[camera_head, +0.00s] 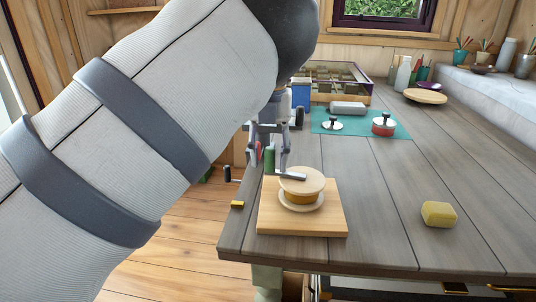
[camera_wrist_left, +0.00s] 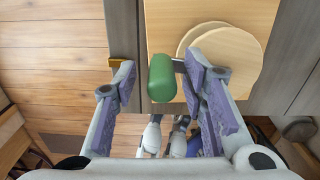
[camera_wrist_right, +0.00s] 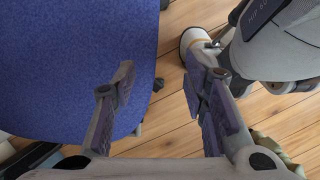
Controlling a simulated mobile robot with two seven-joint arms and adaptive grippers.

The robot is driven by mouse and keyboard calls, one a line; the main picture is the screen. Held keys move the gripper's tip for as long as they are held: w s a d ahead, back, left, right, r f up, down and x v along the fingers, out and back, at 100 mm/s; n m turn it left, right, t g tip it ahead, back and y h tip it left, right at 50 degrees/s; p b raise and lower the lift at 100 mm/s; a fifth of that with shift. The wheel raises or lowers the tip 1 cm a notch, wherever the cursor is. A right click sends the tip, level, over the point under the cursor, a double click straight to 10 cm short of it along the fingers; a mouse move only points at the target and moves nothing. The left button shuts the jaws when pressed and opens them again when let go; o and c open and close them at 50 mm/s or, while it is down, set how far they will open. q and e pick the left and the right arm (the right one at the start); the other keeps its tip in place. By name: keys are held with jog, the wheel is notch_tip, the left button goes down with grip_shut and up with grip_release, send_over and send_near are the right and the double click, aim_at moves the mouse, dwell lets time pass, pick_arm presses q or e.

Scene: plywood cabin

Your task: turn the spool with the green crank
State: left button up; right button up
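The wooden spool (camera_head: 302,182) with yellow-brown winding stands upright on a square light wood board (camera_head: 333,220) at the table's near left. Its green crank handle (camera_head: 269,161) stands up at the spool's left, on a grey crank arm (camera_head: 292,177). My left gripper (camera_head: 270,135) is at the handle. In the left wrist view the green handle (camera_wrist_left: 161,78) lies between the spread fingers (camera_wrist_left: 160,92), close to the right finger and clear of the left one. Contact with the right finger is unclear. My right gripper (camera_wrist_right: 158,92) is open and empty, away from the spool.
A yellow block (camera_head: 439,214) lies right of the board. Farther back a teal mat (camera_head: 350,124) holds a grey roll and two stamp-like items. A compartment box (camera_head: 355,83) stands behind. A blue padded surface (camera_wrist_right: 65,70) is near my right gripper. The table's middle is free.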

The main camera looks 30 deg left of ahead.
pick_arm(q)
jog(key=shift+r, duration=0.1)
notch_tip(320, 180, up, 11)
jog(key=shift+f, duration=0.1)
jog(key=shift+d+r, duration=0.1)
jog(key=shift+r, duration=0.4)
